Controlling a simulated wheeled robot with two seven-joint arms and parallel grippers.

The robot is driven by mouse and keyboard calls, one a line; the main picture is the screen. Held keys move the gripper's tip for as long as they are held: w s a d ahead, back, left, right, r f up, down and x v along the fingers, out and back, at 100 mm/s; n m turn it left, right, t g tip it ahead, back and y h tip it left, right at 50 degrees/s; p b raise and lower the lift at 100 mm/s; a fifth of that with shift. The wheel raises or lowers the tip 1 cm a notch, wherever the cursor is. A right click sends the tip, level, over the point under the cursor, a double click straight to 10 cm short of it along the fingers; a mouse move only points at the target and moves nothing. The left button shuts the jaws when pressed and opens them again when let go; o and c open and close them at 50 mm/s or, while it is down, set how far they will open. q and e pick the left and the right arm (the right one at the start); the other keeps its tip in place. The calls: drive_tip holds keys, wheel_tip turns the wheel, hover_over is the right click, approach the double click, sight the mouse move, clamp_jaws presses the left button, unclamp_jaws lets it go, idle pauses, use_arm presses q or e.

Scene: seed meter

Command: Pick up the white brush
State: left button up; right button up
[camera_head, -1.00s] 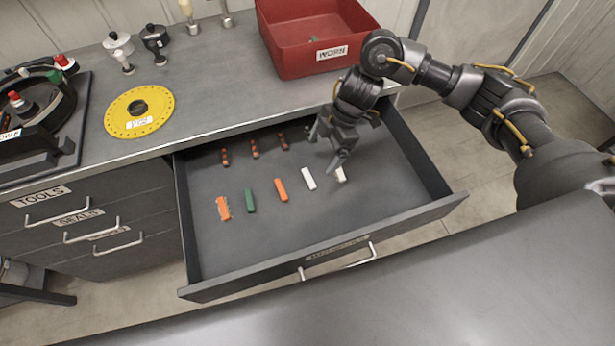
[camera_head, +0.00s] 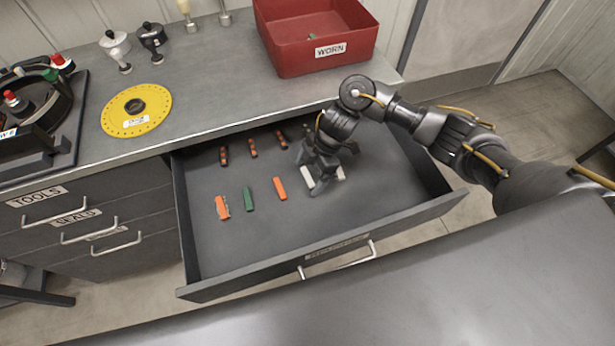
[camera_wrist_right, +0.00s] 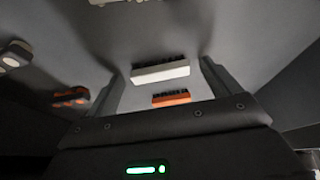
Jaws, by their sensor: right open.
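The white brush (camera_wrist_right: 160,71), with dark bristles along one side, shows between the two open fingers of my right gripper (camera_wrist_right: 163,85) in the right wrist view. No finger visibly touches it. In the head view my right gripper (camera_head: 318,183) is low inside the open drawer, over the row of brushes. It partly covers the white brush (camera_head: 306,176) there. An orange brush (camera_wrist_right: 171,99) lies beside the white one, nearer the gripper's palm in the wrist view. My left gripper is not in view.
The open drawer (camera_head: 240,258) also holds a green brush (camera_head: 248,199), orange pieces, brown rods at the back and another white piece (camera_head: 340,173). Its walls surround the gripper. A red bin (camera_head: 300,62) and a yellow disc (camera_head: 136,108) sit on the bench above.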

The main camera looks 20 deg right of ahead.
sight(310, 176)
drive_tip(key=c, duration=1.1)
drive_tip(key=shift+o, duration=0.2)
drive_tip(key=shift+r, duration=0.6)
wheel_tip(310, 176, up, 2)
drive_tip(key=shift+r+p, duration=0.25)
drive_tip(key=shift+p, duration=0.2)
drive_tip(key=s+a+r+p, duration=0.1)
drive_tip(key=s+r, duration=0.4)
drive_tip(key=s, duration=0.2)
drive_tip(key=s+r+p, duration=0.1)
drive_tip(key=s+r, duration=0.3)
drive_tip(key=s, duration=0.3)
drive_tip(key=w+a+r+m+t, duration=0.3)
drive_tip(key=w+a+r+m, duration=0.2)
drive_tip(key=w+r+m, duration=0.3)
drive_tip(key=w+r, duration=0.3)
drive_tip(key=shift+r+m+h, duration=0.3)
drive_tip(key=shift+m+h, duration=0.1)
